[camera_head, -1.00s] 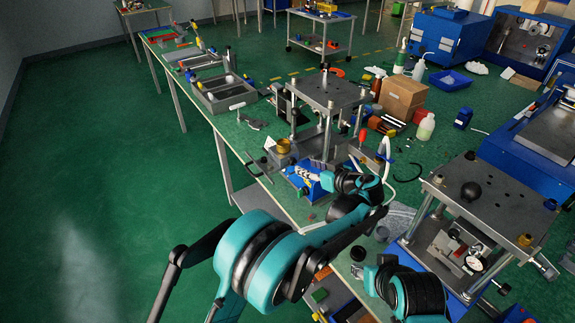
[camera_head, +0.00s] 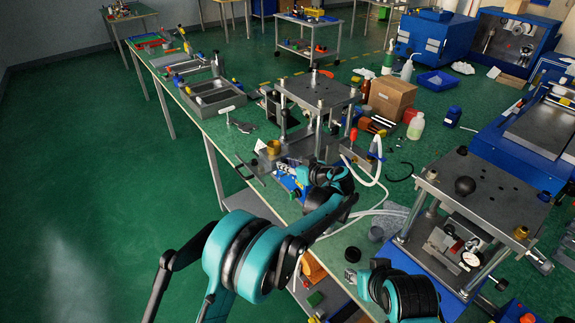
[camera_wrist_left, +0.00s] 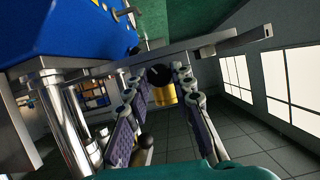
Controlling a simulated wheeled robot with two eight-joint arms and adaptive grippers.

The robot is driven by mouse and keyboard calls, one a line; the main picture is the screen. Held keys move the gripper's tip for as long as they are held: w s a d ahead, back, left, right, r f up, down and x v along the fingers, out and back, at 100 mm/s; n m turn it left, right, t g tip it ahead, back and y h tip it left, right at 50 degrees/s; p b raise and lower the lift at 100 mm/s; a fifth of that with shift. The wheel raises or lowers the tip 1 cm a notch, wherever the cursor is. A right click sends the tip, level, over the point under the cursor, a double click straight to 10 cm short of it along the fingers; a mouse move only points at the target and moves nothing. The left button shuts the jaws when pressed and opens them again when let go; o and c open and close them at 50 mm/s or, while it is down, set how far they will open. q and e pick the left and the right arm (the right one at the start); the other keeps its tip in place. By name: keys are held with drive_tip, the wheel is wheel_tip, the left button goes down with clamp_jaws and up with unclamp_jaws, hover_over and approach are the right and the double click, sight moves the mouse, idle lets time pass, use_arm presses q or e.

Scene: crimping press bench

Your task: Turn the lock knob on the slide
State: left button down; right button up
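A brass lock knob (camera_head: 273,148) sits at the left front of the slide on the middle press. In the left wrist view, a yellow-gold cylinder with a dark round part, apparently this knob (camera_wrist_left: 165,95), shows beyond and between the fingertips. My left gripper (camera_head: 289,170) is low by the press's blue base, near the knob; its fingers (camera_wrist_left: 158,82) are spread with nothing clearly between them. Contact with the knob cannot be seen. My right gripper (camera_head: 353,274) is at the bottom centre, mostly hidden by its wrist, its opening unclear.
The middle press's top plate (camera_head: 318,90) stands on posts above the slide. A red-tipped lever (camera_head: 353,135) and white hoses (camera_head: 375,170) lie to its right. A second press (camera_head: 480,190) stands at right. Open floor (camera_head: 110,190) lies left of the bench.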

use_arm(q)
drive_tip(key=shift+m, duration=0.3)
drive_tip(key=shift+w+d+f+m+g+y+p, duration=0.1)
drive_tip(key=shift+m+g+y+p, duration=0.2)
drive_tip(key=shift+m+y, duration=0.45)
drive_tip(key=shift+d+m+g+y+p, duration=0.1)
drive_tip(key=shift+m+g+y, duration=0.35)
drive_tip(key=shift+m, duration=0.6)
drive_tip(key=c, duration=1.3)
unclamp_jaws()
drive_tip(key=v, duration=1.2)
